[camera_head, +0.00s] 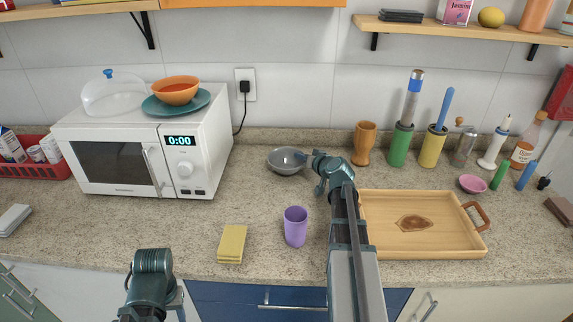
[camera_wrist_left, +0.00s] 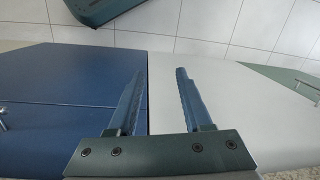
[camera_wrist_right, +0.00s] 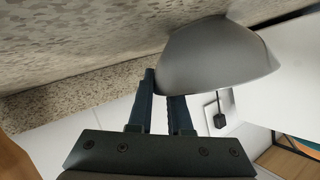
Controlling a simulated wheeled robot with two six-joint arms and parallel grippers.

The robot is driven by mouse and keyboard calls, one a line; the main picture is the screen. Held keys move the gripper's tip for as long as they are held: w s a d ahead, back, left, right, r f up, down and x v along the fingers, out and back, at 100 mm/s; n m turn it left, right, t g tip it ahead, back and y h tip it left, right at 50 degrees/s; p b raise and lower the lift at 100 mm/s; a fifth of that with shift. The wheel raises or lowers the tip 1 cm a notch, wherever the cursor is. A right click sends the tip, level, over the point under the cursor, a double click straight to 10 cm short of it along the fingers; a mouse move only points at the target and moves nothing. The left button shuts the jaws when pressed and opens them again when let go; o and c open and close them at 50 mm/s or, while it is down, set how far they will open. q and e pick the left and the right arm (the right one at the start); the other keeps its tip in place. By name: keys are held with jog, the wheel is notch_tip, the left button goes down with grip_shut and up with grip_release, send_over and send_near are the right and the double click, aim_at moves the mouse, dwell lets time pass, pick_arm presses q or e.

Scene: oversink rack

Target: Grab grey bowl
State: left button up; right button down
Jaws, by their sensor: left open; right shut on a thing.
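The grey bowl (camera_head: 286,161) stands on the counter near the back wall, to the right of the microwave. My right gripper (camera_head: 305,156) reaches its right side and is shut on the bowl's rim. In the right wrist view the bowl (camera_wrist_right: 215,58) fills the upper middle, with the fingertips (camera_wrist_right: 163,85) at its edge. Whether the bowl touches the counter is hard to tell. My left gripper (camera_wrist_left: 158,90) is open and empty in front of the blue and white cabinet fronts, below the counter.
A purple cup (camera_head: 295,226) and yellow sponges (camera_head: 232,243) stand nearer the front edge. A wooden tray (camera_head: 450,245) lies right of my right arm. The microwave (camera_head: 90,160) is at left. A wooden cup (camera_head: 364,143) stands behind. Bare counter lies between bowl and sponges.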

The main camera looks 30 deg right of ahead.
jog(key=shift+r+p, duration=0.4)
jog(key=shift+p, duration=0.1)
notch_tip(320, 180, up, 3)
jog(key=p, duration=0.2)
jog(key=shift+f+p, duration=0.1)
jog(key=shift+p, duration=0.25)
jog(key=a, duration=0.5)
jog(key=s+a+r+p, duration=0.1)
jog(key=a, duration=0.4)
jog(key=s+a, duration=0.1)
jog(key=a, duration=0.5)
jog(key=shift+s+r, duration=0.15)
jog(key=shift+r, duration=0.1)
